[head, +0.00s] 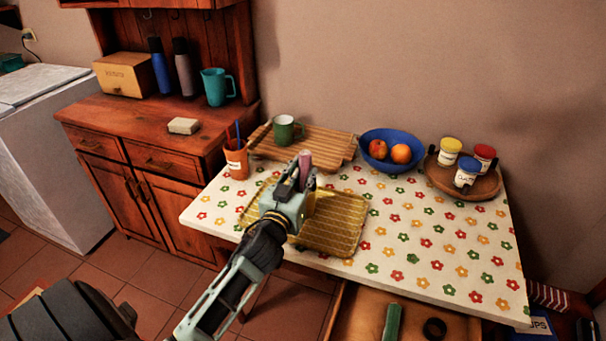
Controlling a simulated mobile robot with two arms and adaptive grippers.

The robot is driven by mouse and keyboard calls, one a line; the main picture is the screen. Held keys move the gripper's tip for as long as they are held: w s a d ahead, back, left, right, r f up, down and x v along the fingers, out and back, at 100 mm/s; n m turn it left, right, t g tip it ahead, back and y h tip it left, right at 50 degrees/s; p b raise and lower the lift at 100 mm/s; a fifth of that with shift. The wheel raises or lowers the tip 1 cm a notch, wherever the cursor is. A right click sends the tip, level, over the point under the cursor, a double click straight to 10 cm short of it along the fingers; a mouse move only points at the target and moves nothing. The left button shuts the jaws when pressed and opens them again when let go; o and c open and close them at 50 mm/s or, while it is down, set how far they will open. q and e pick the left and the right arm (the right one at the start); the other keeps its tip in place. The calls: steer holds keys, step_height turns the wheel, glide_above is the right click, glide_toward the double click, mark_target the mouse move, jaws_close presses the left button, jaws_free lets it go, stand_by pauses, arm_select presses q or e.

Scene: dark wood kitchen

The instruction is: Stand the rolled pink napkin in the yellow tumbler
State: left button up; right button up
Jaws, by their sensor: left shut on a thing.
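My left gripper (303,178) is over the yellow woven tray (340,222) on the flowered table. It is shut on the rolled pink napkin (305,160), whose top end sticks up above the fingers. The napkin looks roughly upright. A small yellow surface, which looks like the yellow tumbler (309,204), shows just below and right of the fingers. The gripper and wrist hide most of it. I cannot tell whether the napkin's lower end is inside it or in front of it. My right gripper is not in view.
An orange cup with straws (236,160) stands left of the tray. Behind are a wooden board (325,145) with a green mug (286,130), a blue fruit bowl (390,165) and a round tray with jars (462,185). The table's right front is clear. A drawer (365,315) is open below.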

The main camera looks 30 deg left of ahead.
arm_select(q)
steer(key=o, duration=1.1)
steer(key=shift+o, duration=0.3)
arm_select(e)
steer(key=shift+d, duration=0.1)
arm_select(q)
steer(key=v, duration=1.2)
